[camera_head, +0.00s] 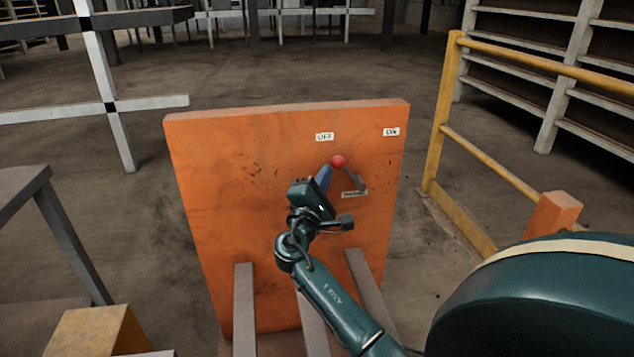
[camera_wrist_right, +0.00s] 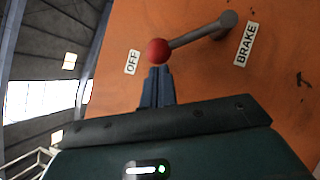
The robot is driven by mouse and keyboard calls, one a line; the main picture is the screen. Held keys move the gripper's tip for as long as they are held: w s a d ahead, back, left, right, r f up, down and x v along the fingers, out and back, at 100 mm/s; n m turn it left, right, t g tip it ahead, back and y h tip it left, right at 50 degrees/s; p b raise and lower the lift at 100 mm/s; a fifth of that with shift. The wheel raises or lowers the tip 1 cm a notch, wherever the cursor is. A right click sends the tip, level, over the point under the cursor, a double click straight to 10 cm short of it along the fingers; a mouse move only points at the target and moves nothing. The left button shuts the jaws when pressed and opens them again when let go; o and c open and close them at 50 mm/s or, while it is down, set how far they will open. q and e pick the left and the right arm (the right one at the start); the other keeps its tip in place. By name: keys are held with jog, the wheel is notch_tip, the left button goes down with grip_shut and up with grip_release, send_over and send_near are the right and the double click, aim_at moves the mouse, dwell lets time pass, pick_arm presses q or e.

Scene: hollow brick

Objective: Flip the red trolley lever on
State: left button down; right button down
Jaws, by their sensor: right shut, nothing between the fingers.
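The trolley lever has a red ball knob (camera_head: 338,161) on a short grey shaft on an orange panel (camera_head: 230,190). The lever leans left, with its knob near the OFF label (camera_head: 325,137); the ON label (camera_head: 391,132) is at the panel's upper right. The knob (camera_wrist_right: 158,50) also shows in the right wrist view, its shaft running to a pivot beside the BRAKE label (camera_wrist_right: 246,44). My right gripper (camera_head: 327,172) is shut and empty, its blue-grey fingertips (camera_wrist_right: 158,74) right by the knob. I cannot tell whether they touch it. My left gripper is out of view.
A yellow railing (camera_head: 493,165) stands right of the panel. Grey bars (camera_head: 244,305) extend from the panel's lower front. A grey table-like frame (camera_head: 60,230) is at the left, and shelving (camera_head: 560,75) at the back right. Open floor lies behind the panel.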

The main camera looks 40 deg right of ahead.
aim_at(333, 163)
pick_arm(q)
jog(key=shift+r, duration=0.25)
pick_arm(e)
jog(key=shift+r, duration=0.1)
